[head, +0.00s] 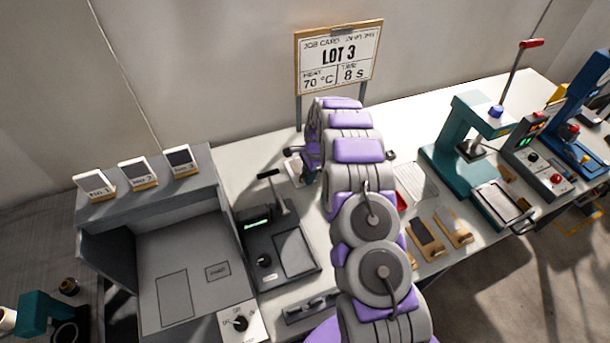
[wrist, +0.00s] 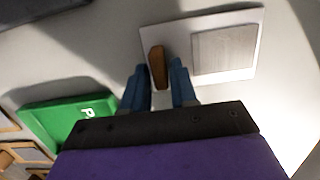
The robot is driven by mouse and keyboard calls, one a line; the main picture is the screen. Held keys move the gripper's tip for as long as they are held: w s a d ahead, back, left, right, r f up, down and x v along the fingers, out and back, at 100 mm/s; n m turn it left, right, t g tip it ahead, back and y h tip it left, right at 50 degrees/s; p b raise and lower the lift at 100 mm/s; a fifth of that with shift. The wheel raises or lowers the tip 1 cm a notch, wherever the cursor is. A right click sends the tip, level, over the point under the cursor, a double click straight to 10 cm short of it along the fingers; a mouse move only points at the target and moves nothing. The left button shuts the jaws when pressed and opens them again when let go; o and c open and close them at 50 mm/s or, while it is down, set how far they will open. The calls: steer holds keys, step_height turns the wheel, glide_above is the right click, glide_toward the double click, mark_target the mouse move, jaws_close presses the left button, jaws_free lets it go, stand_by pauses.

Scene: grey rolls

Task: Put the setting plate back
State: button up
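In the wrist view a grey metal plate (wrist: 224,50) lies on a white sheet or base (wrist: 182,28). A brown wooden handle-like block (wrist: 157,70) is beside it on the same white piece. I cannot tell whether block and plate are joined, or which is the setting plate. My gripper (wrist: 159,67) is open, its blue fingers on either side of the brown block with gaps showing. I cannot tell its height above the block. In the head view my arm hides most of the gripper, and a white piece (head: 295,173) shows beside it.
In the head view, wooden-backed plates (head: 424,236) and a teal press (head: 462,140) stand right of my arm. A black scale-like device (head: 272,245) and a grey booth (head: 165,250) stand left.

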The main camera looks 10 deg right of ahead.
steer(key=shift+o, duration=1.4)
steer(key=shift+d, duration=1.1)
steer(key=shift+a+r, duration=0.1)
steer(key=shift+a, duration=0.65)
steer(key=shift+a+r, duration=0.25)
steer(key=shift+a, duration=0.05)
steer(key=d+r+p, duration=0.2)
steer(key=d+r, duration=0.2)
steer(key=r, duration=0.5)
steer(key=s+a+r+n, duration=0.2)
steer(key=s+r, duration=0.2)
steer(key=r, duration=0.3)
steer(key=s+a+r+n, duration=0.1)
steer(key=s+r+n, duration=0.1)
steer(key=s+r, duration=0.4)
steer(key=s+a+r+n, duration=0.3)
steer(key=s+r+n, duration=0.1)
steer(key=s+r, duration=0.5)
steer(key=s+d+r+n+g+h, duration=0.1)
steer(key=s+n, duration=0.6)
steer(key=s, duration=2.3)
steer(key=shift+d+r+n+h, duration=0.4)
steer(key=shift+d+r, duration=0.35)
steer(key=shift+d, duration=0.2)
